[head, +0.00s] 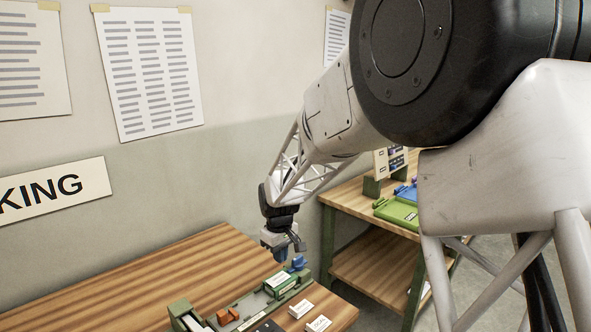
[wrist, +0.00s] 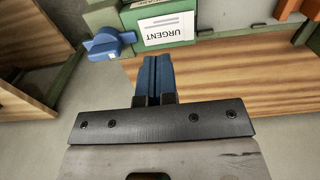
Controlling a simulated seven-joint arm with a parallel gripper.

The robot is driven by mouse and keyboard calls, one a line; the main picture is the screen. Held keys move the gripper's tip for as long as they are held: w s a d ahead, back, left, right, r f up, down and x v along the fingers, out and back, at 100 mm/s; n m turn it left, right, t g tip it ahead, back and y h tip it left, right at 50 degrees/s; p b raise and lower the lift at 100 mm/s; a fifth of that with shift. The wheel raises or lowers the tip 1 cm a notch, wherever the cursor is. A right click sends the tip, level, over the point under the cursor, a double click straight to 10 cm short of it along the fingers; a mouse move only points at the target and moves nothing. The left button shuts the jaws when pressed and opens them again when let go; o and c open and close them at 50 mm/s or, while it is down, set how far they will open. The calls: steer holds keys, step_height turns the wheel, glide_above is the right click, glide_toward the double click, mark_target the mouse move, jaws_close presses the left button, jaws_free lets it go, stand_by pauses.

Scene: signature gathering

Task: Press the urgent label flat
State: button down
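The white urgent label (wrist: 167,31) lies on the face of a green block (wrist: 190,14) in the wrist view, its lettering upside down there. The green block also shows in the head view (head: 278,284), in a tray at the bench's right end. My gripper (wrist: 157,57) has its two blue fingers side by side with nothing seen between them. Their tips appear just below the label's edge in the wrist view; I cannot tell whether they touch the block. In the head view my gripper (head: 290,246) hangs above and close to the block.
A blue knob (wrist: 108,44) stands beside the block. Orange pieces (head: 228,315) sit further left in the tray. White cards (head: 301,309) lie in front on the wooden bench (head: 130,282). A second table (head: 345,194) with green and blue trays stands behind at right.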

steer(key=shift+r, duration=1.45)
steer(key=s+d+r+m+t, duration=0.1)
steer(key=s+d+r+m, duration=0.1)
steer(key=s+d+r, duration=0.45)
steer(key=s+d+r+m, duration=0.2)
steer(key=s+d+r, duration=0.2)
steer(key=s+d, duration=0.55)
steer(key=s+d+m, duration=0.2)
steer(key=s+d, duration=0.1)
steer(key=s, duration=0.9)
steer(key=s+d+m+t, duration=0.1)
steer(key=s+d+m, duration=0.2)
steer(key=s, duration=0.9)
steer(key=shift+d+f+t, duration=0.3)
steer(key=shift+d+f, duration=0.15)
